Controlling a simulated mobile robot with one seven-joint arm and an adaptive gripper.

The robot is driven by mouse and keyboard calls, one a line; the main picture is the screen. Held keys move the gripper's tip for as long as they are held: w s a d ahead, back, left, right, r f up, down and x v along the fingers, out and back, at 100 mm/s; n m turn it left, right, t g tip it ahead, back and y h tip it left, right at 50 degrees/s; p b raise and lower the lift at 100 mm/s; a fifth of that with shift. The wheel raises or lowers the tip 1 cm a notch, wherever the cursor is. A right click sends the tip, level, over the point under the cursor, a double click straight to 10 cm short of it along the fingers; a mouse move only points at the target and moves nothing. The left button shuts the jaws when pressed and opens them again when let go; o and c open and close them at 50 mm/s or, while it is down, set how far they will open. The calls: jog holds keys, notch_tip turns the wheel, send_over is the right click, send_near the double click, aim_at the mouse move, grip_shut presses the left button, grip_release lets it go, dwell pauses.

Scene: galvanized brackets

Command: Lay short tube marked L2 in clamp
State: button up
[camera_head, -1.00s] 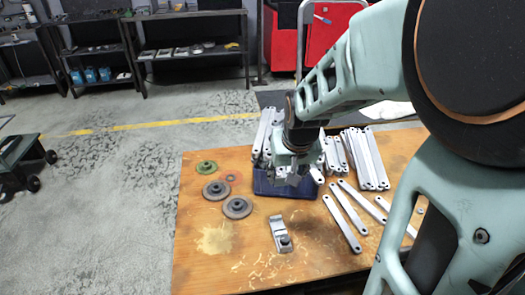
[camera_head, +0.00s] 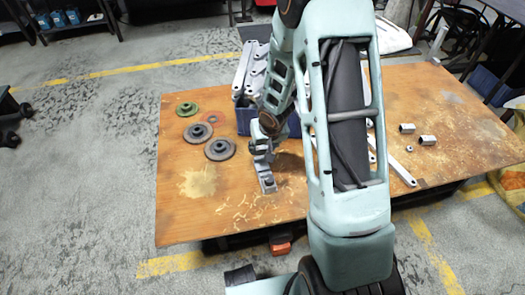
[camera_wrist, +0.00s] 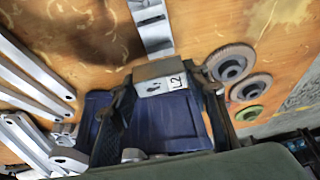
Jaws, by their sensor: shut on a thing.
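The short tube marked L2 (camera_wrist: 168,84) is a grey piece with a white label, seen in the wrist view. My gripper (camera_wrist: 168,92) is shut on it, one finger at each side. The metal clamp (camera_head: 266,181) lies on the wooden table (camera_head: 235,212); it also shows in the wrist view (camera_wrist: 152,28), just beyond the tube. In the head view my gripper (camera_head: 262,150) is close to the far end of the clamp and hides part of it. I cannot tell whether tube and clamp touch.
A blue bin (camera_head: 243,124) with pale bars (camera_head: 243,72) stands behind my gripper. Green (camera_head: 186,108) and grey discs (camera_head: 219,149) lie left of the clamp. Two short tubes (camera_head: 427,140) and a nut lie at the right. The table's front left is clear apart from shavings.

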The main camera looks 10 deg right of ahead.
jog(key=shift+s+a+f, duration=0.1)
jog(key=shift+a+f, duration=0.1)
jog(key=shift+f, duration=0.45)
jog(key=shift+f+b, duration=3.15)
jog(key=shift+f, duration=0.25)
jog(key=o, duration=1.2)
jog(key=shift+o, duration=0.2)
jog(key=shift+r, duration=0.1)
jog(key=v, duration=1.2)
jog(key=shift+s, duration=0.1)
